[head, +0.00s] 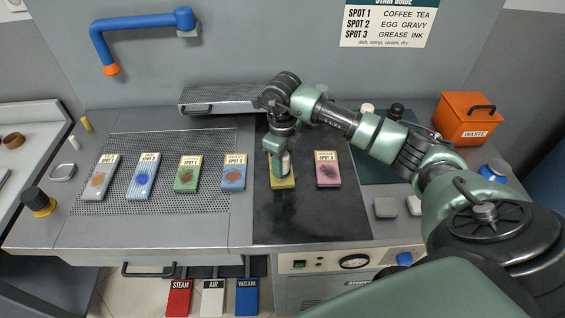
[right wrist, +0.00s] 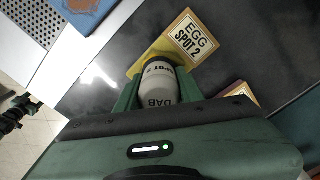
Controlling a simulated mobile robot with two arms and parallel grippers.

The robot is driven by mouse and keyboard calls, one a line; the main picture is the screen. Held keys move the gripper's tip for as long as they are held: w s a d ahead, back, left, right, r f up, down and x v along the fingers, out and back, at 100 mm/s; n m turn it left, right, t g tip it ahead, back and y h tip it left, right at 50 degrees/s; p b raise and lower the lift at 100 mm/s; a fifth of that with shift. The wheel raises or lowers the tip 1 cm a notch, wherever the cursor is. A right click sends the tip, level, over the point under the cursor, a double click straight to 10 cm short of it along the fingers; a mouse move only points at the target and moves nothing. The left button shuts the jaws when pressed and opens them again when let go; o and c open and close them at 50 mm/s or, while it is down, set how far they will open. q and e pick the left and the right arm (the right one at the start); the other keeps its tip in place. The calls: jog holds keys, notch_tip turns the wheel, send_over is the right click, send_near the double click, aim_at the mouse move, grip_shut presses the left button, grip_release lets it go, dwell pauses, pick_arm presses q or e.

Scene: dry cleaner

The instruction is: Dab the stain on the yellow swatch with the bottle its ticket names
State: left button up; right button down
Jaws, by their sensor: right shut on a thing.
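The yellow swatch (head: 283,182) lies on the dark board in the middle of the table. Its ticket (right wrist: 189,40) reads "EGG SPOT 2" in the right wrist view. My left gripper is not in view.
A pink swatch (head: 327,170) lies just right of the yellow one. Several ticketed swatches, including a green one (head: 187,174), lie on the perforated plate to the left. A dark-capped bottle (head: 397,112) stands behind my right arm. An orange waste box (head: 467,118) stands at back right.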

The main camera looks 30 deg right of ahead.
dwell(0.3)
jog(key=shift+r+p, duration=2.15)
jog(key=shift+r, duration=1.35)
